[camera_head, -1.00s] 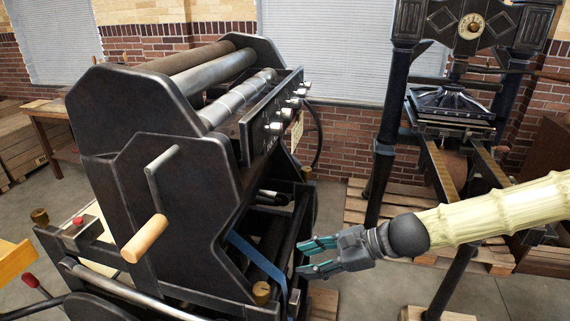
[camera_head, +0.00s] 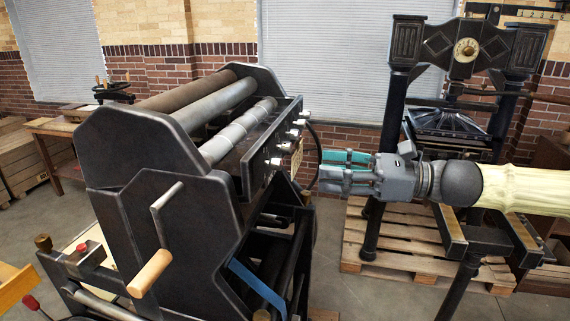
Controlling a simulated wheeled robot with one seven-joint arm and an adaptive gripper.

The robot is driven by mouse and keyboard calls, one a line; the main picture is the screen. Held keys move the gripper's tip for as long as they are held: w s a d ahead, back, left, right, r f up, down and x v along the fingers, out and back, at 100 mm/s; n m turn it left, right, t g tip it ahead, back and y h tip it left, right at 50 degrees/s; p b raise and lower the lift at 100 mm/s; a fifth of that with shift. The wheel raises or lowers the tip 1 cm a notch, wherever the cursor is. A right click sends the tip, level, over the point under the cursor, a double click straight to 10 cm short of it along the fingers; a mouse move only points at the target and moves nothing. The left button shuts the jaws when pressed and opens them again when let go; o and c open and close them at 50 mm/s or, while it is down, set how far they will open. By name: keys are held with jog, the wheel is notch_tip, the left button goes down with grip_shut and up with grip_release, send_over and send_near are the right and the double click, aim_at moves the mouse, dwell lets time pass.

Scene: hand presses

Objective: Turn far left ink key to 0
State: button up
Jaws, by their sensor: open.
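The ink keys (camera_head: 285,147) are a row of several small pale knobs on the dark panel along the right side of the black press (camera_head: 150,155). Their markings are too small to read, and I cannot tell which position any key is at. My gripper (camera_head: 324,172) is open and empty, with its teal-padded fingers pointing left toward the panel. It is to the right of the row and appears apart from the keys.
The press has steel rollers (camera_head: 230,98) on top and a crank with a wooden handle (camera_head: 150,273) at its front. A second press (camera_head: 455,125) stands at the right, on a wooden pallet (camera_head: 400,243). Bare floor shows between the two presses.

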aim_at(273, 164)
jog(key=p+x, duration=0.1)
jog(key=x, duration=0.8)
jog(key=shift+a, duration=0.2)
dwell(0.3)
jog(key=shift+w, duration=0.1)
grip_shut()
